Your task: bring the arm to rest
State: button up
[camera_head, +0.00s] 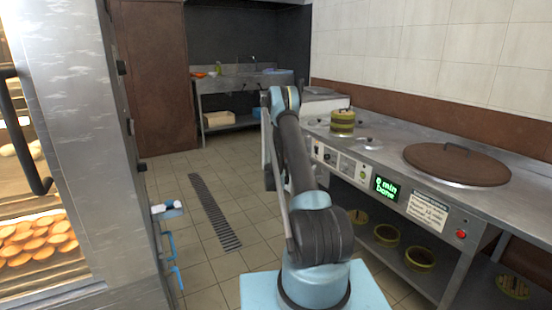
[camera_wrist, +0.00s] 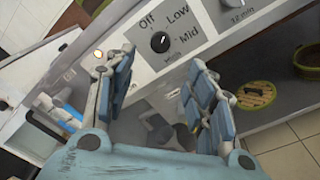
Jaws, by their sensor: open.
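My arm rises from its light blue base in the head view and reaches forward, close to the front of the steel counter (camera_head: 390,165). My gripper is mostly hidden behind the arm in the head view. In the wrist view, my gripper (camera_wrist: 160,85) is open, with its two blue-padded fingers apart and nothing between them. Beyond the fingers is the counter's control panel, with a black knob (camera_wrist: 160,41) marked Off, Low and Mid.
A brown round lid (camera_head: 455,168) covers a pot in the counter. Stacked steamers (camera_head: 342,122) stand farther back. A green display (camera_head: 387,189) reads "0 min Done". Several round baskets sit on the lower shelf. A glass-fronted cabinet (camera_head: 90,150) stands left. The tiled floor between is clear.

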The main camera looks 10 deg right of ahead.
jog(key=s+r+m+g+y, duration=0.1)
jog(key=s+r+m+y, duration=0.1)
jog(key=s+r, duration=0.35)
jog(key=s+r+m+g+y, duration=0.1)
jog(key=s+r+m, duration=0.15)
jog(key=r, duration=0.55)
jog(key=s+a+r+m+g+y, duration=0.15)
jog(key=s+r, duration=0.25)
jog(key=s, duration=0.4)
jog(key=s+a+r+m+y, duration=0.1)
jog(key=s+a+r+y, duration=0.25)
jog(key=s, duration=0.55)
jog(key=s+a+f+m+y, duration=0.2)
jog(key=s+a, duration=0.3)
jog(key=s, duration=0.7)
jog(key=s+a+f+m+g+y, duration=0.1)
jog(key=s+a+f+y, duration=0.2)
jog(key=s, duration=1)
jog(key=s+a+f+m+y, duration=0.2)
jog(key=s+a, duration=0.5)
jog(key=s, duration=0.5)
jog(key=shift+s+a+f+m+y, duration=0.3)
jog(key=shift+f+y, duration=0.3)
jog(key=shift+f, duration=0.15)
jog(key=shift+g, duration=0.25)
